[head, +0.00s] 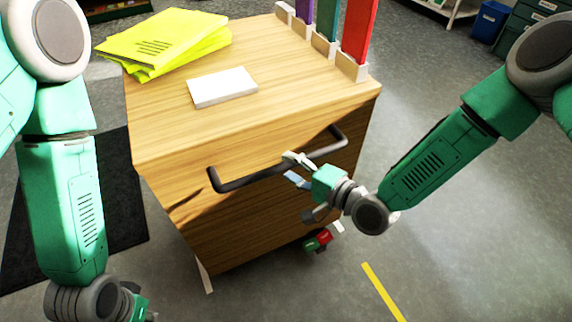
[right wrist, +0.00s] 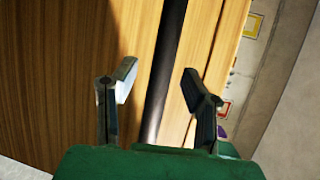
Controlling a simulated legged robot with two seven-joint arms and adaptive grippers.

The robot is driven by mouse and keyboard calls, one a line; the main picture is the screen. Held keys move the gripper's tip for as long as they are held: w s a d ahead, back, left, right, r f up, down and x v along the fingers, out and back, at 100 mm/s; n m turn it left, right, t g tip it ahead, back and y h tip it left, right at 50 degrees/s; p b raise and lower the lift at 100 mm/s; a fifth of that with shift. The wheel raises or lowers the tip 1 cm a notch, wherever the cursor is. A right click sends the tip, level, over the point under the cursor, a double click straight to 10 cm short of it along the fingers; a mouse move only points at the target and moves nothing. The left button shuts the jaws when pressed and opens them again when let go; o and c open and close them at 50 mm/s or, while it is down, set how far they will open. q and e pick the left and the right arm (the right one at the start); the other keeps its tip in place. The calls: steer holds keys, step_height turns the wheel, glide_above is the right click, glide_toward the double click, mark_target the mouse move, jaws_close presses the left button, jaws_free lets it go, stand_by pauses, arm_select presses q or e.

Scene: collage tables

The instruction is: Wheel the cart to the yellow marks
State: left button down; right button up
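The wooden cart (head: 280,85) stands in front of me, with a dark bar handle (head: 245,180) across its near face. My right gripper (head: 295,170) is at the right part of the handle. In the right wrist view its two fingers (right wrist: 158,85) are apart, and the dark handle bar (right wrist: 165,70) runs between them, with gaps beside it. My left gripper (head: 140,305) is low at the bottom left, mostly cut off, away from the handle. A yellow mark (head: 383,292) is a strip on the floor right of the cart.
Yellow booklets (head: 165,40), a white pad (head: 222,87) and upright coloured binders (head: 359,28) are on the cart top. A caster with red and green parts (head: 318,241) shows below. A dark mat (head: 110,215) lies left. Floor at right is clear; a blue bin (head: 489,21) stands behind.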

steer(key=shift+x, duration=0.9)
steer(key=shift+c, duration=0.3)
jaws_close()
steer(key=shift+f, duration=0.1)
